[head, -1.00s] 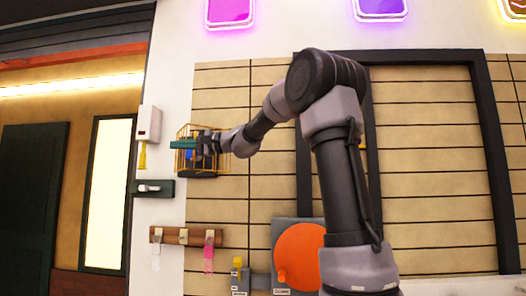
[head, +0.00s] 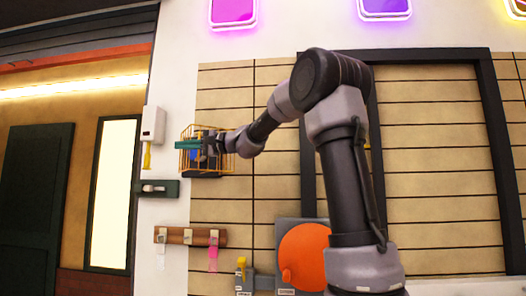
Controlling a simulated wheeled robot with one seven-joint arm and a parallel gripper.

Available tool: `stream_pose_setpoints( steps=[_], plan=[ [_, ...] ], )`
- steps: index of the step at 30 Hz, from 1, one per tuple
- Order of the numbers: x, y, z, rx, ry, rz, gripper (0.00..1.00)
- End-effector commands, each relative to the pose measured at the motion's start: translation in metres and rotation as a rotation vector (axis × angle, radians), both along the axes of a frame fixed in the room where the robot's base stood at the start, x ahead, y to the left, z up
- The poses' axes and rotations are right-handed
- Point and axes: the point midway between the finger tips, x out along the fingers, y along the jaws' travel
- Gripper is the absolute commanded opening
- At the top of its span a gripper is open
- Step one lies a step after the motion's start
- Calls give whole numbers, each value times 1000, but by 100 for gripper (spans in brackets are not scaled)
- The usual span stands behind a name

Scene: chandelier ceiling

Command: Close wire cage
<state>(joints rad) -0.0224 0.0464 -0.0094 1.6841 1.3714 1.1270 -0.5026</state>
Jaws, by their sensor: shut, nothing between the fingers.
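The wire cage (head: 187,133) is a small yellow wire box on the wall, left of the middle in the head view. A blue item shows inside it, and a teal bar sticks out at its left side. My gripper (head: 204,146) is at the cage, with my arm reaching in from the right across its right part. The gripper is small and partly hidden by the wires and my wrist. It looks shut with nothing held. Whether the fingers touch the cage, and how far its door stands open, I cannot tell.
A white box with a yellow handle (head: 147,157) and a dark switch panel (head: 157,188) are left of the cage. A brown hook rail (head: 183,236) hangs below. An orange disc (head: 302,256) is on a grey panel lower right. The wall between is bare.

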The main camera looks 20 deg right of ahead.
Motion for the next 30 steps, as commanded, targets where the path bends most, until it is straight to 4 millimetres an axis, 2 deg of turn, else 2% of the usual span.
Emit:
stream_pose_setpoints(
  steps=[5,16,23,26,30],
  plan=[
    [-8,-13,0,-1,-2,-3,0],
    [-49,-72,1,1,-1,-4,0],
    [-60,-90,0,15,21,2,0],
    [-62,-102,0,82,122,15,0],
    [-67,-132,0,273,430,52,0]
  ],
)
